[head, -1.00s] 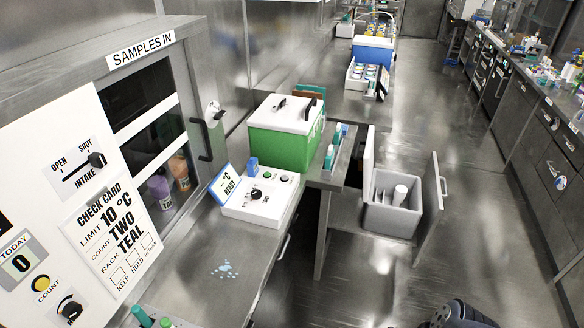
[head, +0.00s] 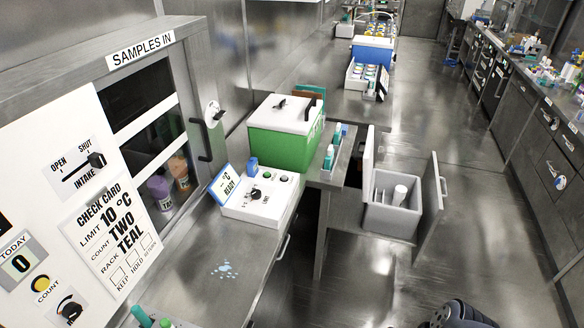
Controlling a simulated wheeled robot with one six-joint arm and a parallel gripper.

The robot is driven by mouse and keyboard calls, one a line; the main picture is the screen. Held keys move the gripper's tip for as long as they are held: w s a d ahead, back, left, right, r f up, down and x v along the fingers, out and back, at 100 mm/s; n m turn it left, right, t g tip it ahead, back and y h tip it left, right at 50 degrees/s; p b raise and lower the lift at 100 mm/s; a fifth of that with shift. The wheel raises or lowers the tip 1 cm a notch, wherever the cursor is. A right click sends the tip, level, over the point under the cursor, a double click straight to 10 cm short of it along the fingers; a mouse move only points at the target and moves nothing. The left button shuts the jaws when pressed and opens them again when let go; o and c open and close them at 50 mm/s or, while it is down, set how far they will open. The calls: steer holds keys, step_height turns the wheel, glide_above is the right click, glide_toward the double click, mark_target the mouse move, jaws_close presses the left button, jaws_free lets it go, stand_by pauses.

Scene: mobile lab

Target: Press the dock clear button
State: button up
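No label reading "dock clear" is legible. I cannot tell which of these, if any, is the dock clear button. A yellow button (head: 41,283) on the left panel is labelled COUNT.
A green cooler (head: 285,138) with a white lid stands behind the control box. A grey open bin (head: 392,215) with doors is to its right. The SAMPLES IN cabinet (head: 190,95) is at left. The aisle floor (head: 475,210) is clear.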

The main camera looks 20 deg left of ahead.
jaws_close()
stand_by(0.6)
